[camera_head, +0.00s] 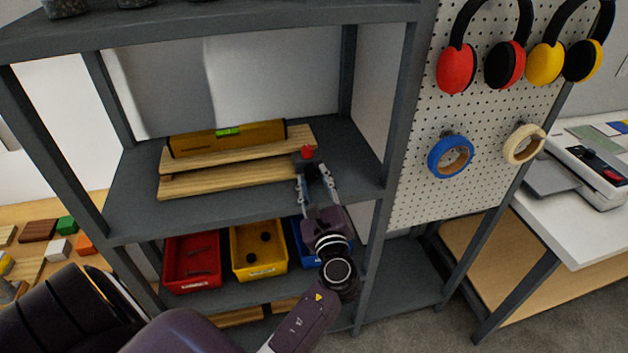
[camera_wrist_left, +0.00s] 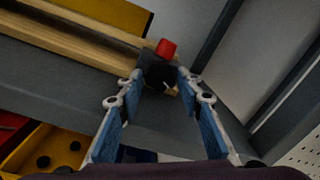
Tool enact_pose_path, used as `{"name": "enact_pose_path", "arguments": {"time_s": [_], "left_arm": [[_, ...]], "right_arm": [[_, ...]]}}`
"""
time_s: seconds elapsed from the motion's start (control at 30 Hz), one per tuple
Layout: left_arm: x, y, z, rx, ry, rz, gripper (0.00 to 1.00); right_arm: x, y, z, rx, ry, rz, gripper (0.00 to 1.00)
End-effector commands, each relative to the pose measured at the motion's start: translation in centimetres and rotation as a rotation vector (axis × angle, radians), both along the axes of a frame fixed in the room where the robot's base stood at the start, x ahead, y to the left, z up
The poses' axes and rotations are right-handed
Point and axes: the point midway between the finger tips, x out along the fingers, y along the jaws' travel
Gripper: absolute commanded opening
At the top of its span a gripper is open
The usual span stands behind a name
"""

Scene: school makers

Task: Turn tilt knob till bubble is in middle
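A yellow spirit level (camera_head: 195,142) lies on two stacked wooden boards (camera_head: 225,180) on the middle shelf. Its green vial (camera_head: 228,131) faces up; the bubble is too small to place. The tilt knob, with a red top (camera_head: 306,152), stands at the right end of the boards. In the left wrist view its red top (camera_wrist_left: 166,48) sits on a black body (camera_wrist_left: 158,72). My left gripper (camera_head: 312,170) is open, its blue-padded fingers pointing at the knob. In the left wrist view its fingertips (camera_wrist_left: 160,78) flank the black body; contact cannot be told. My right gripper is out of view.
The grey shelf (camera_head: 140,205) has uprights on both sides, one close right of my gripper. Red (camera_head: 192,262), yellow (camera_head: 258,252) and blue (camera_head: 302,243) bins stand below. A pegboard (camera_head: 420,150) with ear defenders and tape rolls is at the right.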

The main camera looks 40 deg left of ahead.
Motion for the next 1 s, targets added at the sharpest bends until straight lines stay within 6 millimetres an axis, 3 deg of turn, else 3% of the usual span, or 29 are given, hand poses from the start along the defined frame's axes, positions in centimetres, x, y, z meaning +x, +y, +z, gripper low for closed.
{"name": "enact_pose_path", "arguments": {"time_s": [0.1, 0.47, 0.8, 1.0], "left_arm": [[0.0, 0.0, 0.0, 0.001, 0.001, 0.000, 0.46], [0.0, 0.0, 0.9, 0.001, -0.002, 0.001, 0.46], [0.0, 0.0, 7.2, 0.000, -0.007, 0.001, 0.46], [0.0, 0.0, 9.6, 0.001, -0.004, 0.000, 0.46]], "right_arm": [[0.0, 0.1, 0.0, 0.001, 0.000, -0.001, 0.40], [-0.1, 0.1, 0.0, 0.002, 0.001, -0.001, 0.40], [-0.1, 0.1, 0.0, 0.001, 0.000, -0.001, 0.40], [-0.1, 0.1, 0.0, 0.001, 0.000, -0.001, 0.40]]}}
